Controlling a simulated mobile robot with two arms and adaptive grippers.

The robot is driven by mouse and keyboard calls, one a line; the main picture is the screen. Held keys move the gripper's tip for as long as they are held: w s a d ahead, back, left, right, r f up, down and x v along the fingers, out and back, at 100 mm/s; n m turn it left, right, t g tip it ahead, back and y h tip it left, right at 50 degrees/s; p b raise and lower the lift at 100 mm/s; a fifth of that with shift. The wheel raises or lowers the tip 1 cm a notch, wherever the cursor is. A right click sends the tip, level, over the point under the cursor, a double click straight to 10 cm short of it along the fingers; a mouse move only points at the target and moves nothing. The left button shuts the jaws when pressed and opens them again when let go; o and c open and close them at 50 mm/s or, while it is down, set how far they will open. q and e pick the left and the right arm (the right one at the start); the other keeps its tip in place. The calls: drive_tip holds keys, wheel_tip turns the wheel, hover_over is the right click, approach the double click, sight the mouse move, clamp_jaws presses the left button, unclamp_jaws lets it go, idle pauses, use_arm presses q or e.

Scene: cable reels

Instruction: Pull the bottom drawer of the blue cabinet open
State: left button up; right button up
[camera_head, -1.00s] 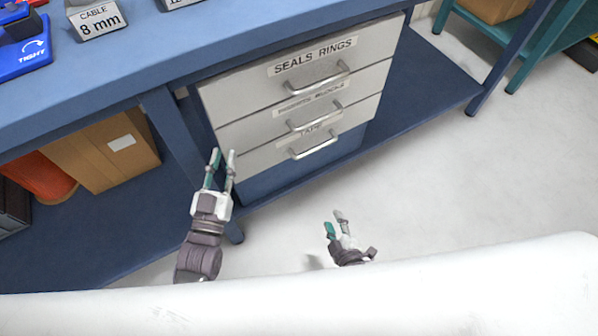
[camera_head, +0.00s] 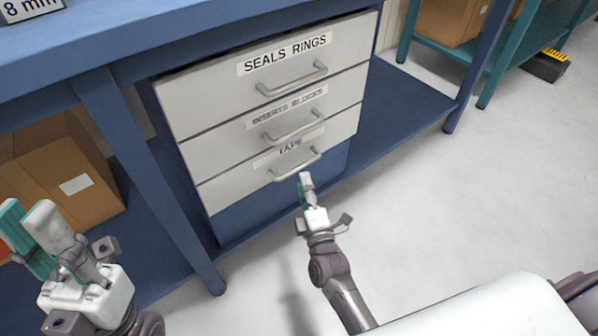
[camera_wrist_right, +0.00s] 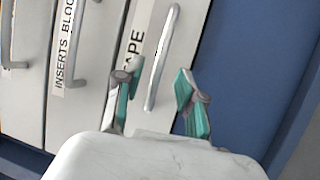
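The blue cabinet has three pale drawer fronts under the bench. The bottom drawer (camera_head: 225,187), labelled TAPE, looks closed, with a curved metal handle (camera_head: 296,167). My right gripper (camera_head: 305,186) is just below and in front of that handle. In the right wrist view the fingers of my right gripper (camera_wrist_right: 155,90) are spread apart, with the TAPE handle (camera_wrist_right: 162,60) showing ahead and between them; I cannot tell whether they touch it. My left gripper (camera_head: 35,232) is at the lower left, away from the drawers, its fingers slightly apart and empty.
The SEALS RINGS drawer (camera_head: 210,90) and INSERTS BLOCKS drawer (camera_head: 215,137) above look closed. A blue bench leg (camera_head: 150,170) stands left of the cabinet. A cardboard box (camera_head: 60,165) sits on the lower shelf. The floor (camera_head: 430,200) at right is clear.

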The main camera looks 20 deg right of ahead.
sight(299, 167)
drive_tip(key=shift+w+d+r+b, duration=0.1)
drive_tip(key=shift+w+r+b, duration=0.1)
drive_tip(key=shift+w, duration=0.7)
drive_tip(key=shift+w+d+r+b, duration=0.15)
drive_tip(key=shift+w+b, duration=0.1)
drive_tip(key=shift+w, duration=0.65)
drive_tip(key=shift+w+a+r+b, duration=0.1)
drive_tip(key=shift+w+r+b, duration=0.1)
drive_tip(key=shift+w, duration=0.7)
drive_tip(key=shift+f, duration=0.1)
clamp_jaws()
